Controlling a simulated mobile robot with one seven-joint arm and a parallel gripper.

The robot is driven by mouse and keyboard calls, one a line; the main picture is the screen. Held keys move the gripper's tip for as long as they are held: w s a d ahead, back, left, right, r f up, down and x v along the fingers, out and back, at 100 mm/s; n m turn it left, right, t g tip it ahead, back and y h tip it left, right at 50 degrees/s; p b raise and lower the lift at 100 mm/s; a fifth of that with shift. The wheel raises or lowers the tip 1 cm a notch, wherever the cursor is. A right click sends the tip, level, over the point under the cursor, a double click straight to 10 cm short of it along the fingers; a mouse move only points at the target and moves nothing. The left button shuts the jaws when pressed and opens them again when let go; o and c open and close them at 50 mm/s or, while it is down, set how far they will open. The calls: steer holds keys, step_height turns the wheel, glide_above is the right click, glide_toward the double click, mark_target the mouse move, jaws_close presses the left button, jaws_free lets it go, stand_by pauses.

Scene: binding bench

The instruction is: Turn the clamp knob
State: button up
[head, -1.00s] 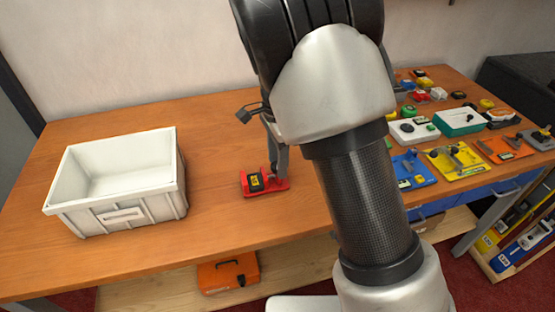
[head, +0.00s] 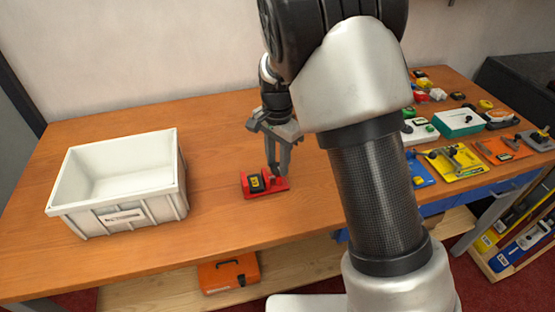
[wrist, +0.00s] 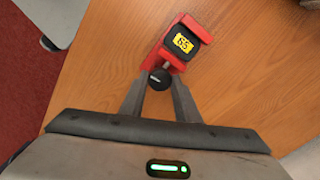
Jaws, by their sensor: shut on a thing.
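The red clamp (head: 252,193) lies on the wooden bench, right of the white bin. It holds a black block with a yellow label reading 65 (wrist: 184,43). The clamp's dark round knob (wrist: 160,79) is at its near end in the wrist view, with a pale mark on it. My gripper (head: 279,174) reaches down at the clamp's right end. In the wrist view my gripper (wrist: 159,88) has its two fingers on either side of the knob, shut on it. The fingers partly hide the knob in the head view.
A white bin (head: 118,205) stands on the bench at left. Several coloured fixtures and small parts, among them a yellow plate (head: 452,162) and a green-white box (head: 460,123), fill the right side. An orange case (head: 228,273) is on the lower shelf. Bench (head: 215,130) behind the clamp is clear.

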steer(key=n, duration=0.4)
steer(key=shift+n, duration=0.3)
steer(key=n, duration=0.3)
steer(key=shift+n+p, duration=0.3)
steer(key=shift+n, duration=0.1)
steer(key=n, duration=0.4)
steer(key=shift+n+p, duration=0.5)
steer(key=shift+n, duration=1.6)
steer(key=o, duration=1)
steer(key=shift+o, duration=0.2)
steer(key=shift+r, duration=0.1)
